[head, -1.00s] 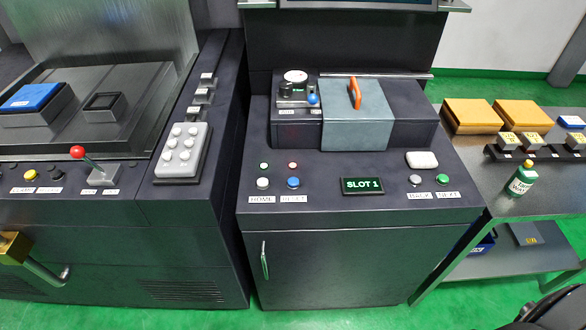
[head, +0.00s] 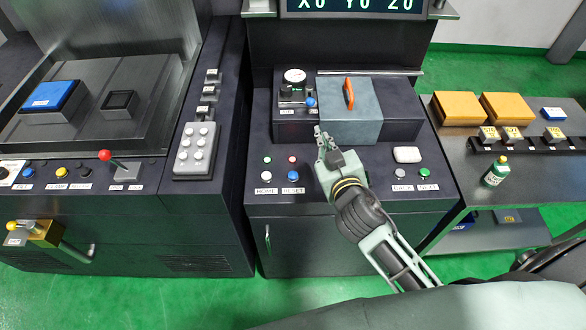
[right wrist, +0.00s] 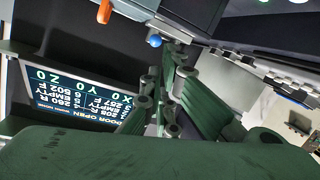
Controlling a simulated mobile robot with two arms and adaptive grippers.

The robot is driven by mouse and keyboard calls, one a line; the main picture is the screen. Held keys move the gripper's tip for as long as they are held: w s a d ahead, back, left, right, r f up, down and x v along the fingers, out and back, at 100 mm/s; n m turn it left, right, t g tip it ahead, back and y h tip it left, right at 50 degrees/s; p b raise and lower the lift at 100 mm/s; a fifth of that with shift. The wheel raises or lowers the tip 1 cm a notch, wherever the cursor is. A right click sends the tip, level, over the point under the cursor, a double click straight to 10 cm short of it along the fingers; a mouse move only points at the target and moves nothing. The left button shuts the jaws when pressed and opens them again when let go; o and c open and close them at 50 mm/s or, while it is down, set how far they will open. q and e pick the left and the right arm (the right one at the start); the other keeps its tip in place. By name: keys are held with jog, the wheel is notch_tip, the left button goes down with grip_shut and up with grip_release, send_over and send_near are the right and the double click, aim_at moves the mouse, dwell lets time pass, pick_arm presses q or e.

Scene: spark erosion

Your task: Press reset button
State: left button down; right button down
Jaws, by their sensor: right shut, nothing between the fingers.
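The reset button is the blue round button (head: 293,175) above the RESET label (head: 293,190), on the left part of the middle console's sloped panel in the head view. A small red lamp or button (head: 292,159) sits above it. My right gripper (head: 319,135) is shut and empty. It appears up and to the right of the blue button, in front of the grey-blue cover, and does not seem to touch the button. In the right wrist view its closed fingers (right wrist: 170,75) show; I cannot make out the reset button there. My left gripper is not in view.
The white HOME button (head: 267,176) is just left of the blue one. An orange handle (head: 348,93) stands on the cover behind. BACK and NEXT buttons (head: 425,173) lie right of my arm. A red-knobbed lever (head: 105,156) is on the left machine.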

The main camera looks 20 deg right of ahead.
jog(key=w+a+r+n+t+y, duration=0.3)
jog(key=a+r+t+y, duration=0.15)
jog(key=r, duration=0.75)
jog(key=w+a+n+g+y, duration=0.2)
jog(key=a+n+g+y, duration=0.5)
jog(key=a+n+y, duration=0.4)
jog(key=d+f+n+g+h, duration=0.2)
jog(key=d+f+g+h, duration=0.1)
jog(key=f, duration=0.5)
jog(key=d+f+n+g+h, duration=0.1)
jog(key=d+f+g+h, duration=0.2)
jog(key=f, duration=0.5)
jog(key=shift+s+d+f+n+g+p, duration=0.3)
jog(key=shift+d+n+g+p, duration=0.1)
jog(key=shift+d+g, duration=0.5)
